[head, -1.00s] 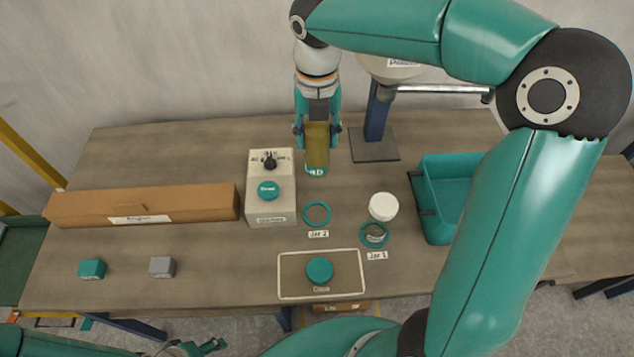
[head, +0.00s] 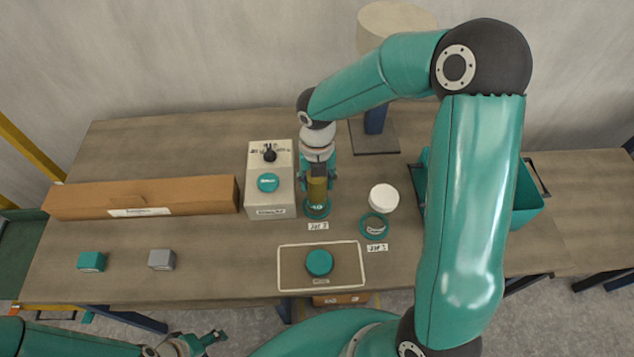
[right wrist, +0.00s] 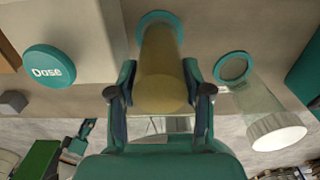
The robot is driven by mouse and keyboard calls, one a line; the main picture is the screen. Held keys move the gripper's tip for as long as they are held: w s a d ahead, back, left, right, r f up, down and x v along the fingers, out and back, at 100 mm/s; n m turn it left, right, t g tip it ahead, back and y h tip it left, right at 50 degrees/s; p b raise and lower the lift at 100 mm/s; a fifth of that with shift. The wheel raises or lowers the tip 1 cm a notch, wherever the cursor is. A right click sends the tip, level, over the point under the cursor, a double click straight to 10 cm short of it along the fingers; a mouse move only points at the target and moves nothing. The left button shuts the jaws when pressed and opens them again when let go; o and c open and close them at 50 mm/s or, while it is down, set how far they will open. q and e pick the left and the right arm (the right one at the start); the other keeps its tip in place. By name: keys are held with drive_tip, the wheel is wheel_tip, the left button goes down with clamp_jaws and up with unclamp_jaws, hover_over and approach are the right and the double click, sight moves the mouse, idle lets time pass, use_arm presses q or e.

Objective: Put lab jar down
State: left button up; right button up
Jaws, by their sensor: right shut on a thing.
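The lab jar (head: 318,192) is a tall clear jar with yellow-brown contents. My right gripper (head: 317,178) is shut on it from above, and the jar looks upright. Its lower end is at the teal ring (head: 316,213) behind the "Jar 2" label (head: 318,226); I cannot tell whether it touches the table. In the right wrist view the jar (right wrist: 160,75) stands between the fingers, with its far end inside the teal ring (right wrist: 160,18). My left gripper (head: 208,341) is at the bottom left, empty, its jaws apart.
The dosing box (head: 270,205) is just left of the jar. A white-lidded jar (head: 384,198) stands at the "Jar 1" ring on the right. In front lies a framed mat (head: 290,270) with a teal lid (head: 319,262). A teal bin (head: 527,195) is partly behind my right arm.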

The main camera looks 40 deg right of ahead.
drive_tip(key=shift+f, duration=0.8)
drive_tip(key=o, duration=1.3)
drive_tip(key=shift+f, duration=0.1)
drive_tip(key=shift+o, duration=0.2)
wheel_tip(320, 180, up, 12)
